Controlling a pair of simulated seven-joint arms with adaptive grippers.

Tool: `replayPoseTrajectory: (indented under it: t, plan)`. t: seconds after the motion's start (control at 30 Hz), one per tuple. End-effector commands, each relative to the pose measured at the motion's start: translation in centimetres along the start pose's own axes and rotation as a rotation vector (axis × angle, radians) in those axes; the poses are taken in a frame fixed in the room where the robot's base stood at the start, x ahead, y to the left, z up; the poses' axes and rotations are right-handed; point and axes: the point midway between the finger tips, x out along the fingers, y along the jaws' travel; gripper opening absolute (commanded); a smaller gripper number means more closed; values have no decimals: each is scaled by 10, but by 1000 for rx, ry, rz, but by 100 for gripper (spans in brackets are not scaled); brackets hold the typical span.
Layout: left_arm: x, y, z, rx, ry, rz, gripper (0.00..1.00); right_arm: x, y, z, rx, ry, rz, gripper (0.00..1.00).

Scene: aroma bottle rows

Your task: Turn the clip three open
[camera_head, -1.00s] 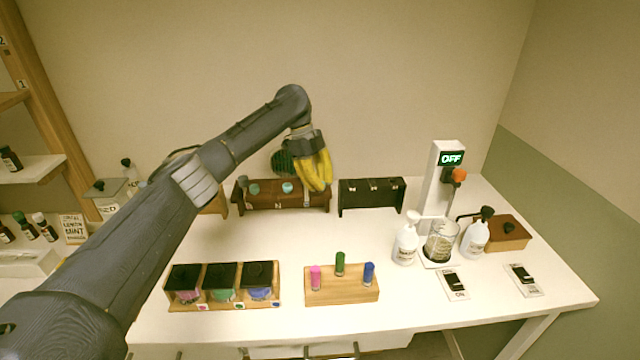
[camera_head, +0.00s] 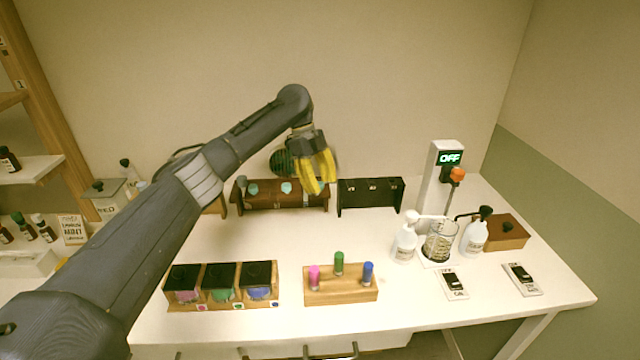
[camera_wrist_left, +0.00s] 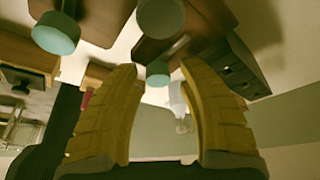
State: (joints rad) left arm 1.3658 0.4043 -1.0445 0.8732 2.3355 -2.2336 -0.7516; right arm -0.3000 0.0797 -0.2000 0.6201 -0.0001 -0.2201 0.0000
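A brown wooden rack (camera_head: 270,208) stands at the back of the table and carries teal round clips. My left gripper (camera_head: 321,187) has yellow fingers pointing down at the rack's right end. In the left wrist view its fingers (camera_wrist_left: 165,110) are spread, with a teal clip (camera_wrist_left: 158,72) beyond the gap between them and apart from both. Two more teal clips (camera_wrist_left: 56,33) show nearer that camera. My right gripper is not seen.
A black rack (camera_head: 371,203) stands close right of my gripper. A dispenser with an OFF display (camera_head: 443,165), white pump bottles (camera_head: 404,243) and a glass beaker (camera_head: 440,240) are farther right. A peg block (camera_head: 341,293) stands in front. The middle table is clear.

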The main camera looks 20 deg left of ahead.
Motion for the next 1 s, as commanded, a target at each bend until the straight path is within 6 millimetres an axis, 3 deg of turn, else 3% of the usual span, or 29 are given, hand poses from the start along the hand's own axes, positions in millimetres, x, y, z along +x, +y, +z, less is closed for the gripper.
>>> replayPoseTrajectory:
  t: [0.43,1.0]
  plan:
    - [-11,0,2,-4,-2,-2,46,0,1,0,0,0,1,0]
    - [-100,0,1,-3,-2,-2,46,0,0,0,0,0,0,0]
